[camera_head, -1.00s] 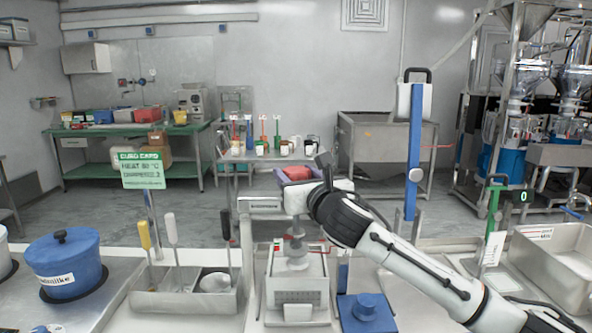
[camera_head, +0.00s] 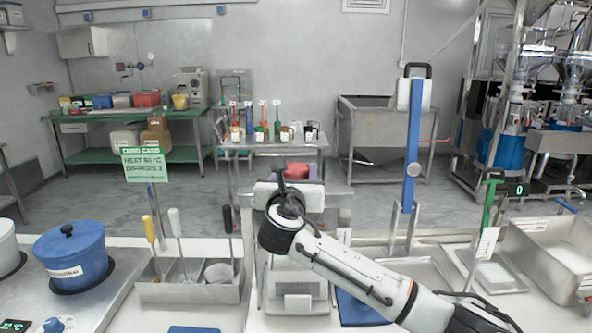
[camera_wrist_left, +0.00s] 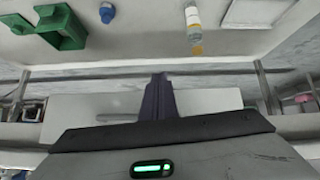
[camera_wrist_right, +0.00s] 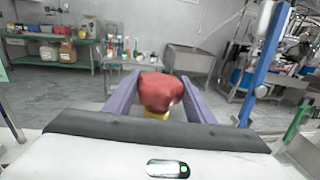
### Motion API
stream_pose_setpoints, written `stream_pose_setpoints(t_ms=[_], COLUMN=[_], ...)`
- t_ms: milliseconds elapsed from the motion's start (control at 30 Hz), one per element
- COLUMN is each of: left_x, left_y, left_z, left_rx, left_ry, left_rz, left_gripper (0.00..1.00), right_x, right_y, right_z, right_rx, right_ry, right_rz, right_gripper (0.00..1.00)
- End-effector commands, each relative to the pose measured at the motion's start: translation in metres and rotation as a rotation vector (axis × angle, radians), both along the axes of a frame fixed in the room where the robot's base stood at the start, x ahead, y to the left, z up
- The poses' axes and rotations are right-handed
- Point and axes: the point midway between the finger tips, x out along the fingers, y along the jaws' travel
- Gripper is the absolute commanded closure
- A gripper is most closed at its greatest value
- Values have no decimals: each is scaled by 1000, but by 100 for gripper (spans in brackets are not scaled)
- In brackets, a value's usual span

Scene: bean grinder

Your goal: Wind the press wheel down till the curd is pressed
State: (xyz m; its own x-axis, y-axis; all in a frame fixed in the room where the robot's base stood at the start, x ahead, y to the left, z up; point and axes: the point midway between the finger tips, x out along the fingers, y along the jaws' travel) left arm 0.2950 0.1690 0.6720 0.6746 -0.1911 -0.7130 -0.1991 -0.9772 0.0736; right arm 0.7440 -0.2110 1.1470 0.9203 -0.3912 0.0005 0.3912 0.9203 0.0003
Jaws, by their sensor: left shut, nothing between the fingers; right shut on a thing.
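A red knob (camera_head: 297,172) shows at the top of the press in the head view. It is large in the right wrist view (camera_wrist_right: 160,92), with a yellow part under it. My right gripper (camera_wrist_right: 161,92) is shut on this knob, with purple fingers at both sides. The press (camera_head: 297,285) stands on the bench, a pale box with a frame. My right arm hides the press's wheel and spindle, and I cannot make out the curd. My left gripper (camera_wrist_left: 160,97) is shut and empty in the left wrist view; it is not seen in the head view.
A steel rack (camera_head: 190,290) with handled tools stands left of the press, and a blue lidded pot (camera_head: 70,257) farther left. A blue post (camera_head: 412,145) rises at the right. A steel basin (camera_head: 555,250) is at the far right.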

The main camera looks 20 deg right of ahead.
Motion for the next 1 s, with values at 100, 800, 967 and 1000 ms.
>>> stream_pose_setpoints(t_ms=[100, 800, 967, 1000], left_x=[0, 1, 1, 1], left_y=[0, -1, -1, -1], left_z=[0, -2, -5, -6], left_rx=[0, 0, 0, 0], left_ry=[0, -2, -2, -2], left_rz=[0, -1, -1, -1], left_gripper=[100, 100, 100, 100], right_x=[0, -13, -39, -47], right_y=[0, 6, 18, 21], right_z=[0, -1, -2, -2], right_rx=[0, 0, 1, 1], right_ry=[0, 0, 0, 1], right_rz=[0, 3, 5, 5], right_gripper=[73, 31, 31, 31])
